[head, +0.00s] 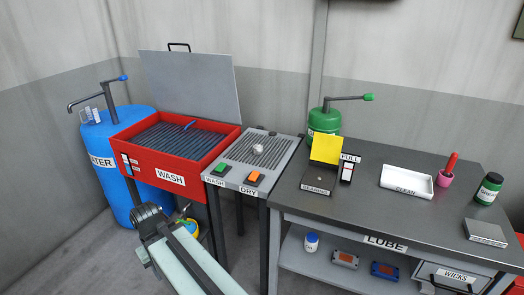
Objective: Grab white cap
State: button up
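A small whitish round piece (258,150), which may be the white cap, sits on the slatted grate of the grey DRY station (237,178). It is too small to make out its exact shape. My arm rises from the bottom edge, and its dark end (150,220) is in front of the red wash tub, left of and nearer than the DRY station. It is apart from the whitish piece. The gripper fingers cannot be made out, so I cannot tell whether they are open or shut.
The red WASH tub (170,180) has its lid raised. A blue water barrel (105,165) stands left. A blue-lidded white jar (311,243) stands below.

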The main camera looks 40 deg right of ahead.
aim_at(257, 148)
jog(key=z, duration=0.05)
jog(key=i, duration=0.95)
jog(key=u, duration=0.05)
